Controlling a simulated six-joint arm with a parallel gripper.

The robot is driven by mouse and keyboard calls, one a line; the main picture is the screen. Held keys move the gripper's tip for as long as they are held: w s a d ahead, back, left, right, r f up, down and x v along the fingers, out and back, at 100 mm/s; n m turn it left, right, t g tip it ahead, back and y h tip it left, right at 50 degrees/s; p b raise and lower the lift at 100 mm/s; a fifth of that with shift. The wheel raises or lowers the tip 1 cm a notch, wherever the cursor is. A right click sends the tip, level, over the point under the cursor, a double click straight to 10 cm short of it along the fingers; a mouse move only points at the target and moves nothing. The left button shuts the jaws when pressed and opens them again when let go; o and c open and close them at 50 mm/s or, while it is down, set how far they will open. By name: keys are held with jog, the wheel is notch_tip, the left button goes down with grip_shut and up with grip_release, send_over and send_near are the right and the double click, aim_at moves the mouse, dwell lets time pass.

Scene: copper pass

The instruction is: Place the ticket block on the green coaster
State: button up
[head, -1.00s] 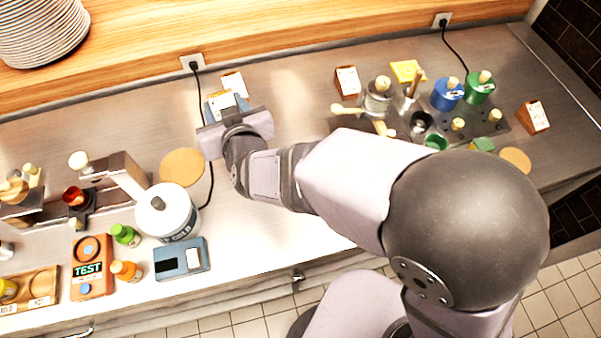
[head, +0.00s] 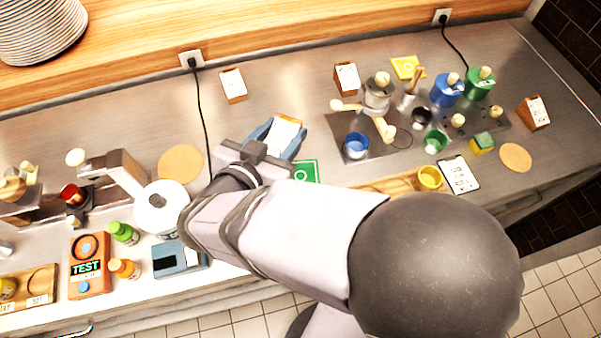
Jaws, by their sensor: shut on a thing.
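My gripper (head: 274,138) has blue fingers and is shut on a block with a white face and tan edges, apparently the ticket block (head: 287,131). The fingers hide part of it, and its height above the counter is hard to judge. The green coaster (head: 306,172) is a flat green square with a white mark. It lies on the counter just below and to the right of my gripper in the head view, and my wrist and arm border its near side. The held block is not over it in the picture.
Similar wooden blocks with white labels stand at the back (head: 233,86), further right (head: 346,78) and far right (head: 533,115). A blue cup (head: 356,146) and a yellow cup (head: 430,177) stand right of the coaster. A cork disc (head: 180,165) lies left.

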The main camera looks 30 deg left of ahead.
aim_at(301, 174)
jog(key=d+r+m+h, duration=0.1)
jog(key=d, duration=0.3)
jog(key=shift+w+a+f, duration=0.1)
jog(key=shift+w+f, duration=0.1)
jog(key=shift+f, duration=2.3)
jog(key=shift+w+a+f, duration=0.1)
jog(key=shift+w+f, duration=0.05)
jog(key=shift+f, duration=2.35)
jog(key=shift+f, duration=0.15)
jog(key=o, duration=1.1)
jog(key=shift+d, duration=0.1)
jog(key=shift+b+v, duration=0.45)
jog(key=shift+v, duration=3.4)
